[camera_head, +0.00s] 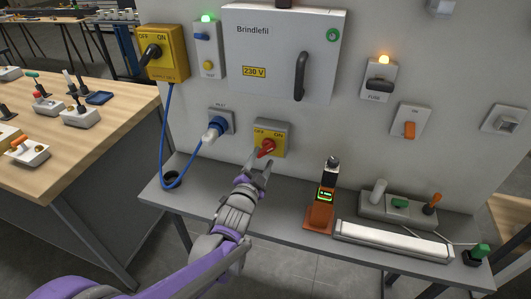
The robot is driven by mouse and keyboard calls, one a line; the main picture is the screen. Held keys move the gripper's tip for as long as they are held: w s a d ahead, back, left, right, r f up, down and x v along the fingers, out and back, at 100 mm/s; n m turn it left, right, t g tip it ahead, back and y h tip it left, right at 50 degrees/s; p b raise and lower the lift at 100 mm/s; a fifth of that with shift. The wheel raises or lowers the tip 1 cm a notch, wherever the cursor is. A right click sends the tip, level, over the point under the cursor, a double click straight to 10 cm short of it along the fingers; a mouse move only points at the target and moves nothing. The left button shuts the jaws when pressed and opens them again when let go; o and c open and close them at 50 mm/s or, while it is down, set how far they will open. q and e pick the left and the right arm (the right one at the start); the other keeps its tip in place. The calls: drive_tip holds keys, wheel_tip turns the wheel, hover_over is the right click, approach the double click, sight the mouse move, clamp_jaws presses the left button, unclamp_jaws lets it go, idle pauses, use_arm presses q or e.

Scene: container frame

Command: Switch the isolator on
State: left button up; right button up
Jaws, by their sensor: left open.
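A yellow-fronted switch box (284,149) with a red rotary handle (267,147) is mounted low on the grey panel, just above the shelf. It is marked OFF at upper left and ON at upper right. The handle lies slanted; its exact setting is too small to tell. My left gripper (259,166) is open, its fingertips just below and at the lower end of the red handle. I cannot tell whether they touch it. A second yellow box (172,66), also marked OFF and ON, has a black handle (150,54) at the panel's upper left. My right gripper is out of view.
A blue plug socket (219,124) sits left of the red-handled box. A blue cable (167,130) hangs from the upper yellow box. An orange device (321,208) and a white bar (392,241) stand on the shelf at right. A wooden workbench (80,150) is at left.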

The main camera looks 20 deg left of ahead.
use_arm(q)
drive_tip(key=s, duration=0.6)
drive_tip(key=shift+s+a, duration=0.1)
drive_tip(key=s+f+n+g+p, duration=0.2)
drive_tip(key=s+g, duration=0.4)
drive_tip(key=s, duration=0.6)
drive_tip(key=s+f+n+g+p, duration=0.3)
drive_tip(key=s+n+g, duration=0.3)
drive_tip(key=s, duration=0.7)
drive_tip(key=shift+f+n+g+y+p, duration=0.25)
drive_tip(key=shift+n+g+y+p, duration=0.05)
drive_tip(key=shift+n+p, duration=0.5)
